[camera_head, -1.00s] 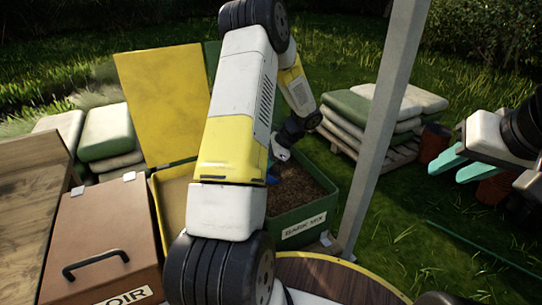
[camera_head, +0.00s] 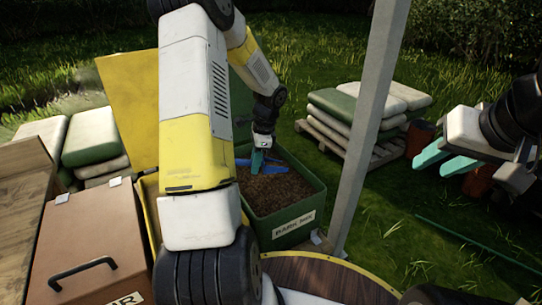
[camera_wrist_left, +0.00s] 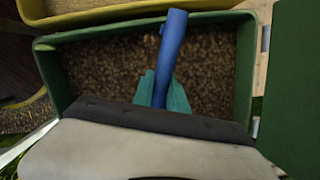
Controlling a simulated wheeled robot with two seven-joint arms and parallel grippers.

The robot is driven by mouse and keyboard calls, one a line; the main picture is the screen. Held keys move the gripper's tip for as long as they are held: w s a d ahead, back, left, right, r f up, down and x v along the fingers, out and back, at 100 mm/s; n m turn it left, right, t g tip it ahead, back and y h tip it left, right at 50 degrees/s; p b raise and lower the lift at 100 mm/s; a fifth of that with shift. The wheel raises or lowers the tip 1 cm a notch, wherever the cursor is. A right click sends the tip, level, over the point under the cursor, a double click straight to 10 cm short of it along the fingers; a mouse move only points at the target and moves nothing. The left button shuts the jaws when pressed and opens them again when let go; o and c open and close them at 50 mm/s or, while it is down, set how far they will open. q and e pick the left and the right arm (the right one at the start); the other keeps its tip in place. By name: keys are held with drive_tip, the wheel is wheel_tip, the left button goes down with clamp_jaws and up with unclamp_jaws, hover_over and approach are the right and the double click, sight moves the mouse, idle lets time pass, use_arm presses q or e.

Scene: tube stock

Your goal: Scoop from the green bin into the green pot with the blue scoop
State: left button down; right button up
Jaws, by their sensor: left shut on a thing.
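The green bin (camera_head: 291,219), labelled BARK MIX, stands open and holds brown bark. It also shows in the left wrist view (camera_wrist_left: 243,70). The blue scoop (camera_head: 274,168) is over the bark inside its walls; its blue shaft (camera_wrist_left: 172,40) points away in the left wrist view. My left gripper (camera_head: 256,162) is shut on the scoop, its teal fingers on either side of the shaft. Whether the scoop touches the bark I cannot tell. My right gripper (camera_head: 447,160) is open and empty at the right, away from the bin. I see no green pot.
A yellow bin (camera_head: 150,205) adjoins the green bin, partly behind my left arm. A brown lidded box (camera_head: 90,235) stands at the left. A grey post (camera_head: 368,130) rises right of the green bin. Stacked sacks (camera_head: 345,104) lie on a pallet behind; open grass is at the right.

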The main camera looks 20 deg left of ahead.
use_arm(q)
drive_tip(key=shift+s+a+r, duration=0.15)
drive_tip(key=shift+a+r, duration=0.1)
drive_tip(key=shift+r, duration=0.5)
drive_tip(key=shift+s+a+r, duration=0.1)
drive_tip(key=shift+a+r, duration=0.1)
drive_tip(key=shift+r, duration=0.55)
drive_tip(key=shift+t+h, duration=0.4)
drive_tip(key=shift+h, duration=0.3)
drive_tip(key=shift+s+a+r, duration=0.15)
drive_tip(key=shift+a+r, duration=0.15)
drive_tip(key=shift+r, duration=0.4)
drive_tip(key=shift+s+a+r, duration=0.2)
drive_tip(key=shift+a+r, duration=0.15)
drive_tip(key=shift+r, duration=0.3)
drive_tip(key=shift+s+a+r, duration=0.15)
drive_tip(key=shift+a+r, duration=0.15)
drive_tip(key=shift+r, duration=0.4)
drive_tip(key=shift+d, duration=0.1)
